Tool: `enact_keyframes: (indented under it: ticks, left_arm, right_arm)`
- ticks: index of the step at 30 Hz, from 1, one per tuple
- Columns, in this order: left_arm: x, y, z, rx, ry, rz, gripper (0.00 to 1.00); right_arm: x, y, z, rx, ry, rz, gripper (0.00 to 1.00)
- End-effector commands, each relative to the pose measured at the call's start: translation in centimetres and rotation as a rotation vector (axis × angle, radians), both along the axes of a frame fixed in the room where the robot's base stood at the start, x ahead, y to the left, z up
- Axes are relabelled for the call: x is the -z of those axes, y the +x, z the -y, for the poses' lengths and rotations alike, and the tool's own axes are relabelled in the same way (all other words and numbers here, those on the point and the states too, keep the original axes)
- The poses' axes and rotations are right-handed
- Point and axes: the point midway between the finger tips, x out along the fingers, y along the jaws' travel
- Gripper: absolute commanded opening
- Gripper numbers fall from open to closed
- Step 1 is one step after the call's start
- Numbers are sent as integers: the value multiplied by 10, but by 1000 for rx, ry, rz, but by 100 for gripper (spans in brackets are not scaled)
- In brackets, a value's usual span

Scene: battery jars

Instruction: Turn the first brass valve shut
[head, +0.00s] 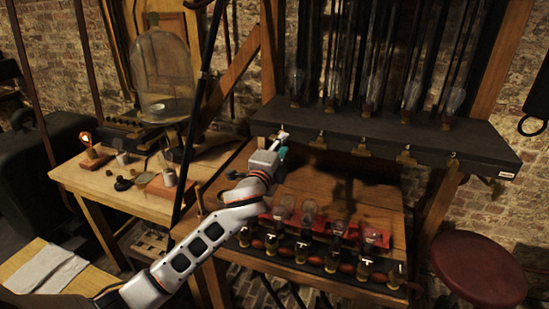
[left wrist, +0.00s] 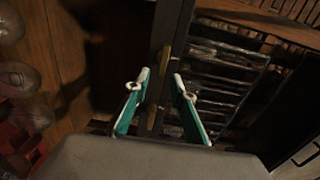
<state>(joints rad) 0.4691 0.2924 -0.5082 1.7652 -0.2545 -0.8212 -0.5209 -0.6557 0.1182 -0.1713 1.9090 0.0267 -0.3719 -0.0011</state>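A row of brass valves hangs along the front edge of a dark shelf (head: 440,145) in the head view. One brass valve (head: 318,141) shows just right of my left gripper, and others (head: 361,150) follow to the right. My left gripper (head: 283,135) is at the shelf's left end and covers what is there. In the left wrist view my left gripper (left wrist: 162,77) has its two teal fingers apart. A brass piece (left wrist: 152,117) shows in the gap between them, and another brass piece (left wrist: 165,57) lies past the tips. Contact cannot be told. My right gripper is not in view.
Glass bulbs (head: 411,95) stand on the shelf. Below is a wooden bench (head: 345,190) with a row of bulbs and brass fittings (head: 302,252). A side table (head: 130,200) with a glass jar (head: 163,65) is at left, a red stool (head: 485,270) at right.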

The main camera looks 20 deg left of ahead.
Motion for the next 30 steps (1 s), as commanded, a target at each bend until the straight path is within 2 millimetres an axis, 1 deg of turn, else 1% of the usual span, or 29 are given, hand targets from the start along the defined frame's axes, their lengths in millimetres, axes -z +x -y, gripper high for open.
enact_keyframes:
  ticks: [1,6,9,12,15,18,30]
  left_arm:
    - [1,-11,0,2,-1,0,24]
    - [1,-45,-1,2,0,-2,24]
    - [1,-61,-2,1,1,-2,24]
    - [1,-73,-2,1,1,-2,24]
    - [0,-80,-3,1,0,-1,24]
    - [1,-83,-3,0,1,-1,24]
    - [1,-84,-3,0,1,-1,24]
  right_arm:
    - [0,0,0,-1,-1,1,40]
    - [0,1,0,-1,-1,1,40]
    - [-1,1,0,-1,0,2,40]
    - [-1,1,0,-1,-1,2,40]
    - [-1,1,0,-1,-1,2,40]
    - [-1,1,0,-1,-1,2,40]
    - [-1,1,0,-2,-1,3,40]
